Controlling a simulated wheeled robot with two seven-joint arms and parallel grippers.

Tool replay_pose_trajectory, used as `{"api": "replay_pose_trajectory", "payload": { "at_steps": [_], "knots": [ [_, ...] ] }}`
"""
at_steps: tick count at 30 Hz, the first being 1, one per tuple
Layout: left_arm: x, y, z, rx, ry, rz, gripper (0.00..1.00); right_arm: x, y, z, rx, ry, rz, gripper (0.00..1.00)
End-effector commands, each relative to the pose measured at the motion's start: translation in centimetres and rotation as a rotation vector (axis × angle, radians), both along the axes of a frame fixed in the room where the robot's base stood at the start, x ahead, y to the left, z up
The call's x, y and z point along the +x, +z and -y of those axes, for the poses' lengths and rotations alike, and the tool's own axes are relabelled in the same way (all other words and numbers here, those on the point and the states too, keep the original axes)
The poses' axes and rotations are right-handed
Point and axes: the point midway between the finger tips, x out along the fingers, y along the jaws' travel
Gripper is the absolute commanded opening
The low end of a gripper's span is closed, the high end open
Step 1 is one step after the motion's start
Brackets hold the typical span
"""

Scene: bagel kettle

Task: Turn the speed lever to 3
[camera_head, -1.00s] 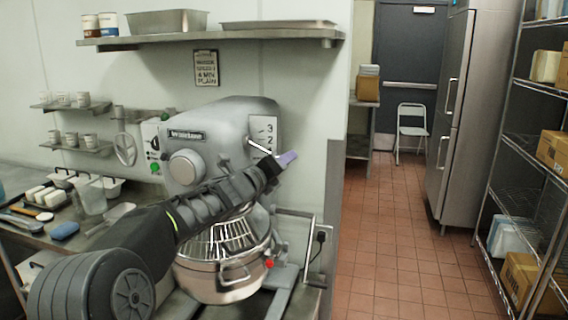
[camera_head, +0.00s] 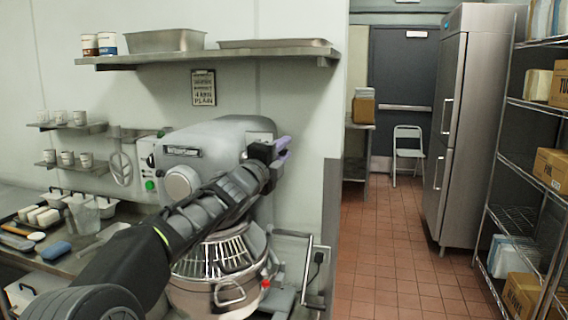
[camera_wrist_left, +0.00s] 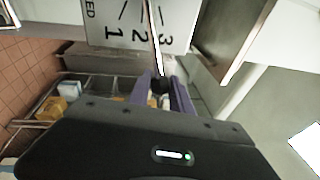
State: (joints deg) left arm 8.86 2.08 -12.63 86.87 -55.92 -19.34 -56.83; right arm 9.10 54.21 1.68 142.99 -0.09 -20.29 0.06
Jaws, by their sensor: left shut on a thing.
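The speed lever (camera_wrist_left: 157,48) is a thin metal rod with a dark knob (camera_wrist_left: 160,85) at its end. In the left wrist view it crosses the white number plate (camera_wrist_left: 112,18), lying between the 2 and the 3. My left gripper (camera_head: 283,147) is at the right side of the grey mixer head (camera_head: 225,138). In the left wrist view the purple fingers of this gripper (camera_wrist_left: 160,82) are shut on the lever's knob. In the head view my gripper and wrist hide the lever and the plate. My right gripper is in neither view.
The mixer's bowl (camera_head: 215,293) and wire guard (camera_head: 212,258) are below my left forearm. A wall shelf (camera_head: 215,54) with pans hangs above. A counter with cups and tubs is at the left. The tiled floor (camera_head: 400,240) at the right is clear, beside a wire rack (camera_head: 510,178).

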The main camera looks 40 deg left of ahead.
Motion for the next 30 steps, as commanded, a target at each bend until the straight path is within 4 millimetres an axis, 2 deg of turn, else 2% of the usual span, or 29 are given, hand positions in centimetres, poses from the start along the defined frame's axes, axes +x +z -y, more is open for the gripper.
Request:
{"api": "replay_pose_trajectory", "payload": {
  "at_steps": [9, 23, 24, 27, 30],
  "knots": [
    [-0.2, 1.4, -0.5, -0.118, 0.001, 0.045, 0.0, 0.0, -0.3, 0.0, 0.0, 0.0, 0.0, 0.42],
    [-0.3, 1.6, -0.6, -0.132, 0.002, 0.05, 0.0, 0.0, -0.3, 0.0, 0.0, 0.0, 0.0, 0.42],
    [-0.3, 1.6, -0.6, -0.132, 0.002, 0.05, 0.28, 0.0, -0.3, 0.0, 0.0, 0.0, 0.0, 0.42],
    [-0.2, 1.6, -0.6, -0.132, 0.002, 0.049, 0.34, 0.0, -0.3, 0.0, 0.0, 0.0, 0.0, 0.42],
    [-0.2, 1.5, -0.6, -0.132, 0.002, 0.048, 0.34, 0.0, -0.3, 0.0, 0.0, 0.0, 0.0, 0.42]
  ]
}}
